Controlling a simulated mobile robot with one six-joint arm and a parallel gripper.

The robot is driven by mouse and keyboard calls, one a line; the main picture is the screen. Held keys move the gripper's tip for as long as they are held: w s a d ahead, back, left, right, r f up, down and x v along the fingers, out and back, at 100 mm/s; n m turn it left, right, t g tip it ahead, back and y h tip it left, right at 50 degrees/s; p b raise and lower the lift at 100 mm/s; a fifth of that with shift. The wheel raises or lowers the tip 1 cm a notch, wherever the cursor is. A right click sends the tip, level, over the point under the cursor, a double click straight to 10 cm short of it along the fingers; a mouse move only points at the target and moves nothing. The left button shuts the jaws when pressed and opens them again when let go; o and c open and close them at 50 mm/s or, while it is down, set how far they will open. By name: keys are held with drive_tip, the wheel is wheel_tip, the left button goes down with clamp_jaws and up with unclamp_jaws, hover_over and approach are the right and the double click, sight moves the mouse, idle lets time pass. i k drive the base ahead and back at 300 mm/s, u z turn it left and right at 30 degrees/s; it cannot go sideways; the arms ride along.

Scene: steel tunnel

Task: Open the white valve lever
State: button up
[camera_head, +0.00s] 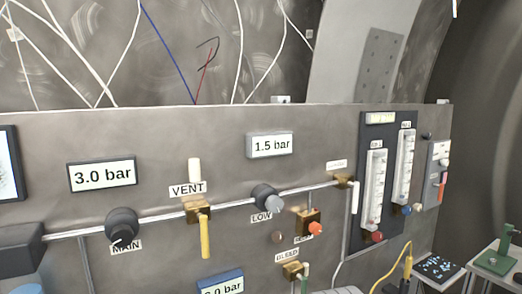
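A white lever (355,197) hangs straight down from a small brass valve (343,181) on the right part of the grey panel. The valve sits on the horizontal pipe, under a small label (337,163) too small to read. A white upright piece (195,170) stands above the VENT label (188,189); I cannot tell if it is a lever. Below that label, a yellow lever (205,236) hangs down from another brass valve (198,213). My gripper is not in view, so nothing shows of its fingers.
Round knobs MAIN (122,224) and LOW (266,197) stick out from the panel. A red-orange knob (316,229) sits below left of the white lever. A flowmeter board (380,215) stands close on its right. A yellow cable (407,262) and small tables (495,262) are at lower right.

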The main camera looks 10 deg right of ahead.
sight(356, 184)
drive_tip(key=u, duration=0.05)
drive_tip(key=k, duration=1)
drive_tip(key=z, duration=1.1)
drive_tip(key=i, duration=1.4)
drive_tip(key=u, duration=1.05)
